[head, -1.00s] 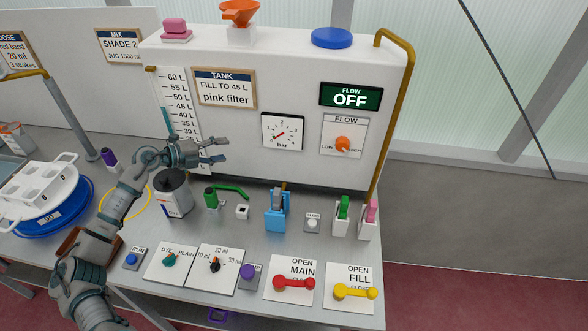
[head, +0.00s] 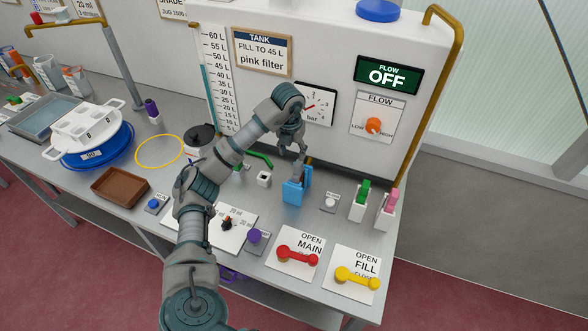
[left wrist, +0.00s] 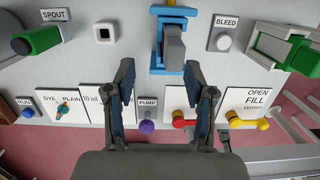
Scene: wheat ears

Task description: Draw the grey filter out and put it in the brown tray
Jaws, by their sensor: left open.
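The grey filter (left wrist: 174,46) stands in a blue holder (head: 296,192) on the bench, in front of the white tank panel. In the head view my left gripper (head: 299,152) is just above the filter and partly hides it. In the left wrist view the left gripper's fingers (left wrist: 169,82) are spread and empty, with the filter ahead of the gap between them. The brown tray (head: 120,187) lies empty on the bench at the left, near the front edge. My right gripper is not in view.
A green filter (head: 362,192) and a pink filter (head: 392,203) stand in white holders to the right. A bleed button (head: 330,202) is beside the blue holder. Red (head: 297,257) and yellow (head: 357,278) valve handles are in front. The flow sign (head: 388,75) reads OFF.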

